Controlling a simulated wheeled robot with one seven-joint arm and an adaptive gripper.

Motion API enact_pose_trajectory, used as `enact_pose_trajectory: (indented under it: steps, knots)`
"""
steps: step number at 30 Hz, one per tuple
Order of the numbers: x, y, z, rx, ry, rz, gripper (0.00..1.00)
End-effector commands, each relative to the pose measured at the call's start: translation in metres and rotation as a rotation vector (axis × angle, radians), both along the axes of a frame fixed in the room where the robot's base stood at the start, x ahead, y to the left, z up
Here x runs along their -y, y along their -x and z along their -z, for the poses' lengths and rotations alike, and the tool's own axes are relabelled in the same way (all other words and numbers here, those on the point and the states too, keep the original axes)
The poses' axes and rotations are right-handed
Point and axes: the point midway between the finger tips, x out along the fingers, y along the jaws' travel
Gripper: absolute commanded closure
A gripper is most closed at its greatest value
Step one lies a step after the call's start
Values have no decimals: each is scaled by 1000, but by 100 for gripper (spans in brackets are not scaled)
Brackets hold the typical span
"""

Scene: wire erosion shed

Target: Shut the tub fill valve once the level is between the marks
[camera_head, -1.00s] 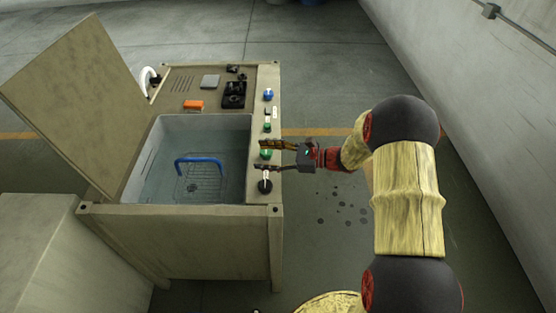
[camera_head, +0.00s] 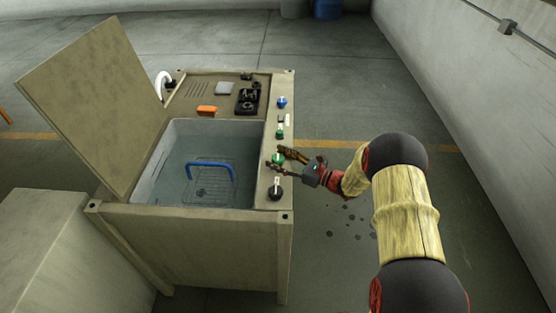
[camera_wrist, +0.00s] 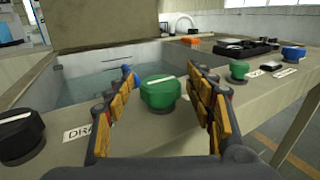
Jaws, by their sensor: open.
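The tub (camera_head: 150,165) stands in a beige cabinet and holds clear water; I cannot make out level marks. A green knob (camera_head: 278,158) on its right-hand panel strip sits between the open fingers of my gripper (camera_head: 276,161). In the wrist view this green knob (camera_wrist: 160,93) has a white line on top and stands between my two fingers (camera_wrist: 161,76), with gaps showing at both sides. Its label is not visible, so I cannot tell whether it is the fill valve. A black knob (camera_wrist: 20,135) beside a label starting "DRA" (camera_wrist: 78,133) is to the left.
Farther along the strip are a second green knob (camera_wrist: 239,70) and a blue knob (camera_wrist: 293,54). A blue-handled wire basket (camera_head: 208,185) is in the tub. The raised lid (camera_head: 95,100) stands at left. An orange block (camera_head: 206,109) lies behind the tub. Floor to the right is open.

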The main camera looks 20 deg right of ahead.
Motion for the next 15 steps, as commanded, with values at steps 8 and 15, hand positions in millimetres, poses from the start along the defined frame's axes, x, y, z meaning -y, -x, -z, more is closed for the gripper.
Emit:
enact_pose_trajectory:
  steps: [8,15]
  knots:
    - [-2,-2,-1,1,1,1,46]
    - [-2,-2,0,1,1,1,58]
